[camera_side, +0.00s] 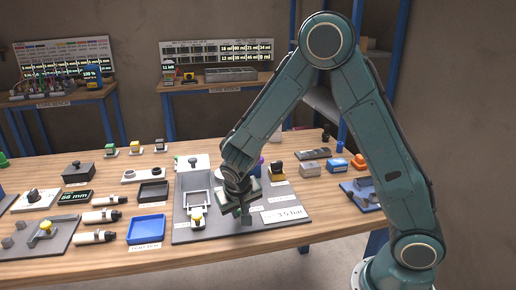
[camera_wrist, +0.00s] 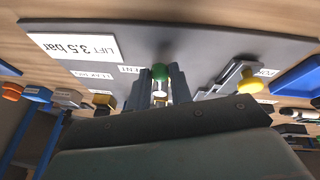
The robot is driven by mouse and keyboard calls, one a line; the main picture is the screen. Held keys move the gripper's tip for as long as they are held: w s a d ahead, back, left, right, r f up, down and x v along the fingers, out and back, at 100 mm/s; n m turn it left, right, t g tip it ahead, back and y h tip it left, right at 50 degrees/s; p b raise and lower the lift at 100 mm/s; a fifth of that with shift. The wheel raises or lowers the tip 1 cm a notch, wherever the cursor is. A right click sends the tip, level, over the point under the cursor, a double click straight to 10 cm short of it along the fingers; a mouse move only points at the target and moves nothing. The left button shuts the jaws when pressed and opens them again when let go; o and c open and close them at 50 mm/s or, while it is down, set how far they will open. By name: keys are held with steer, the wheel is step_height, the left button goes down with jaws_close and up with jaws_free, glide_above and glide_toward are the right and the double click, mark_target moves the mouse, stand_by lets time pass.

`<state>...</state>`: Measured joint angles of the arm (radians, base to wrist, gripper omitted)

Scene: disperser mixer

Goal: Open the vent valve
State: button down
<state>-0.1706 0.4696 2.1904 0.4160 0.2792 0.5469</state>
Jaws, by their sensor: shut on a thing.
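The vent valve shows in the wrist view as a green-topped handle (camera_wrist: 160,72) beside a label ending in "ENT" (camera_wrist: 129,70). It stands on the dark grey plate (camera_wrist: 200,42). My gripper (camera_wrist: 161,90) is shut on this handle, with one finger on each side and the green top showing beyond them. In the side view my gripper (camera_side: 243,212) reaches down to the front part of the same plate (camera_side: 215,235). There the arm and fingers hide most of the valve. I cannot tell the valve's turn position.
A yellow-knobbed lever (camera_wrist: 250,80) stands on the plate, right of my gripper in the wrist view. A "LIFT 3.5 bar" sign (camera_wrist: 80,47) lies on the other side. A blue tray (camera_side: 146,229) sits left of the plate in the side view. Several small blocks stand behind.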

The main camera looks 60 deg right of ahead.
steer(key=c, duration=1.3)
jaws_free()
steer(key=shift+o, duration=0.2)
steer(key=v, duration=1.4)
steer(key=shift+d, duration=0.1)
steer(key=s+r+n+t+y, duration=0.1)
steer(key=s+r+n+y, duration=0.1)
steer(key=s, duration=0.7)
steer(key=s+d+r+n+t+y, duration=0.1)
steer(key=s+r+n, duration=0.3)
steer(key=s, duration=0.6)
steer(key=shift+s+d+r+t+y, duration=0.2)
steer(key=shift+r+t+y, duration=0.3)
steer(key=shift+r, duration=0.7)
